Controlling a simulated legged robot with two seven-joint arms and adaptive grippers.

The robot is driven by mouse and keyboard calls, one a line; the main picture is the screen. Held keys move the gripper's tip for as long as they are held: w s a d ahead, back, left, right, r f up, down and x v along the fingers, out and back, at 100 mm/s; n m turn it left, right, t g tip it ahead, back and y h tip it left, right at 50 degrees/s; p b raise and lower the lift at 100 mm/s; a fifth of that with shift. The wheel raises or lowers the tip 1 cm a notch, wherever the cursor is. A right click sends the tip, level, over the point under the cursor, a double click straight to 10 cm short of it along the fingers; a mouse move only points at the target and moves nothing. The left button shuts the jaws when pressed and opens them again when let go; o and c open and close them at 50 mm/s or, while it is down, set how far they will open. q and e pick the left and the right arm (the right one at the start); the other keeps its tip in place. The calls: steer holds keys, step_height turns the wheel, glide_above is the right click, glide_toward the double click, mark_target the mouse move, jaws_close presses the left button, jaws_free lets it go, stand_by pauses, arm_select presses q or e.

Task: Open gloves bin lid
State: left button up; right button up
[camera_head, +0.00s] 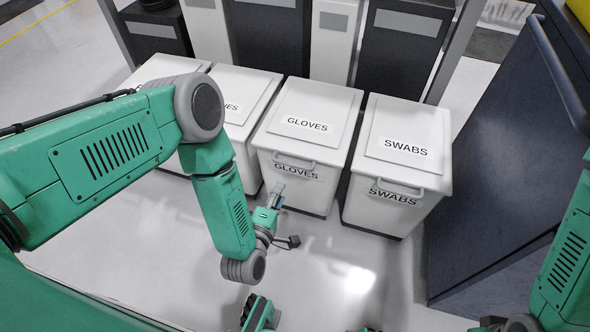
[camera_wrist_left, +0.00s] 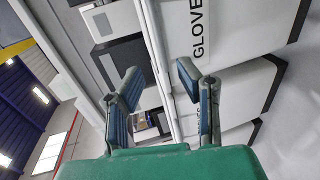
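The gloves bin (camera_head: 295,182) is a white box with a lid (camera_head: 318,106) lying shut, a GLOVES label on the lid and another on the front. A bar handle (camera_head: 294,161) runs across the upper front. My left gripper (camera_head: 277,192) is low in front of this bin, just below the handle. In the left wrist view my left gripper (camera_wrist_left: 160,88) has its two fingers spread with nothing held; a sideways GLOVES label (camera_wrist_left: 198,28) shows beyond them. The gripper looks apart from the handle, but the exact gap is unclear. My right gripper is out of view.
The swabs bin (camera_head: 390,205) stands to the right, another white bin (camera_head: 245,83) to the left, partly behind my arm. A dark cabinet (camera_head: 500,170) closes off the right side. Taller bins (camera_head: 402,45) stand behind.

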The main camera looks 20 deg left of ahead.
mark_target(293, 165)
arm_select(q)
steer(key=shift+a+b+x, duration=0.1)
steer(key=shift+b+x, duration=1.1)
steer(key=shift+x, duration=1.95)
steer(key=shift+a+b+x, duration=0.15)
steer(key=shift+b+x, duration=1.05)
steer(key=shift+x, duration=2)
jaws_close()
